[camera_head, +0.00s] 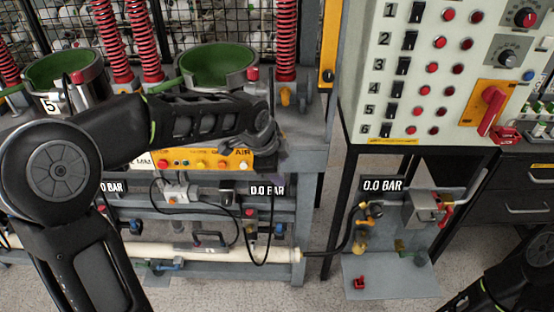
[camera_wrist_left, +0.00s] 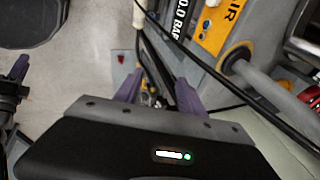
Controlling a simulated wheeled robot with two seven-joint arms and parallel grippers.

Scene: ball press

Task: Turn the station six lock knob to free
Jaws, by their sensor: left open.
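No control in view carries a readable lock label. The white panel (camera_head: 409,60) has numbered rows, and a small black switch (camera_head: 386,130) sits in its lowest row beside the 6. A row of coloured knobs (camera_head: 200,164) sits on the yellow AIR strip below the right green-lined bowl (camera_head: 213,66). My left gripper (camera_head: 276,160) hangs at the right end of that strip, partly hidden by its own wrist. In the left wrist view its purple fingers (camera_wrist_left: 158,92) are apart with nothing seen held. A black part with a purple tip (camera_wrist_left: 18,80) there appears to be my right gripper, mostly cut off.
Red springs (camera_head: 286,40) and a wire cage stand behind the bowls. Pressure displays (camera_head: 382,184), black hoses and a pale pipe (camera_head: 220,252) lie below. A red rotary handle (camera_head: 491,110) sits on the panel. Open floor shows in front.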

